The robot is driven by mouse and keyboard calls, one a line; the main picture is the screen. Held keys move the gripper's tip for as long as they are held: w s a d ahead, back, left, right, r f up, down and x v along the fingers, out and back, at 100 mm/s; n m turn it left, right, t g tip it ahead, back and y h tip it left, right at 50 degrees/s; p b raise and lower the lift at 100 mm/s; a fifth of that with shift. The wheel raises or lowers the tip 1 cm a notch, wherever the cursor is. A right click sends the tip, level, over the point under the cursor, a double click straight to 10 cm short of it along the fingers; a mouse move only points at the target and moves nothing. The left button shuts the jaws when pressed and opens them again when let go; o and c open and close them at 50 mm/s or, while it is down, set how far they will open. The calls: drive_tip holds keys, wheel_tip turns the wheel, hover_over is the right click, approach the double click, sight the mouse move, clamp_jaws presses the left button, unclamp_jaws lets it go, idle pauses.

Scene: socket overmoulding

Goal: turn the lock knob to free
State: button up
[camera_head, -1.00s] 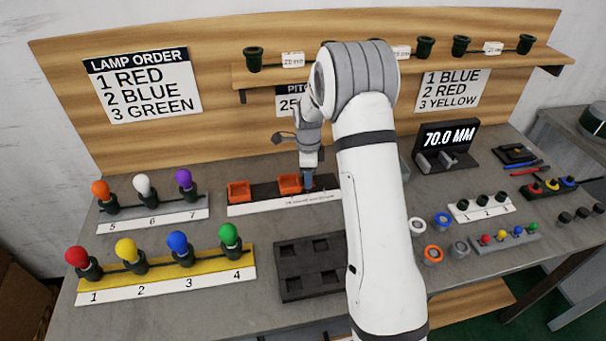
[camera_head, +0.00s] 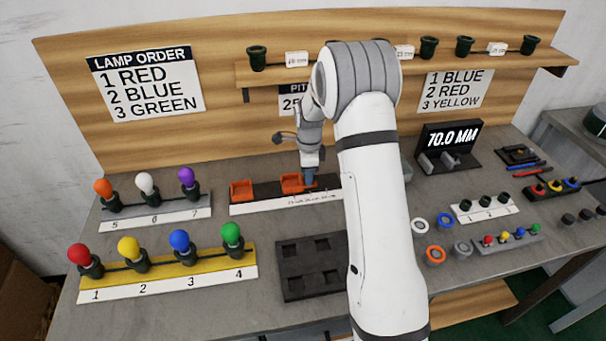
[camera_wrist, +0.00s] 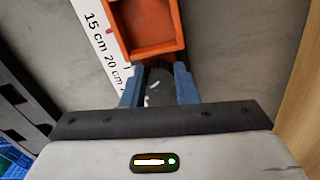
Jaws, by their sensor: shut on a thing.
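My gripper (camera_head: 310,181) points down at the right end of the pitch fixture (camera_head: 265,206), beside an orange open block (camera_head: 292,184). In the wrist view, the blue fingers of my gripper (camera_wrist: 158,82) are closed around a small dark knob (camera_wrist: 157,73) with a pale mark on it. The knob sits right against the near end of the orange block (camera_wrist: 147,25). Its lower part is hidden by the fingers, and I cannot read its turned position. In the head view the knob is hidden by my gripper.
A second orange block (camera_head: 241,190) sits further left on the fixture, above a white ruler strip. A dark tray (camera_head: 283,281) with square pockets lies in front. Lamp racks stand left, with the yellow rack (camera_head: 170,273) nearest. A 70.0 MM display (camera_head: 449,137) stands right.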

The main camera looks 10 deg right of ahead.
drive_tip(key=n, duration=0.2)
drive_tip(key=n+b, duration=0.1)
drive_tip(key=n, duration=0.2)
drive_tip(key=shift+d, duration=0.35)
drive_tip(key=shift+n, duration=1.7)
drive_tip(key=shift+w+r, duration=0.1)
drive_tip(key=o, duration=1)
drive_tip(key=shift+a, duration=0.1)
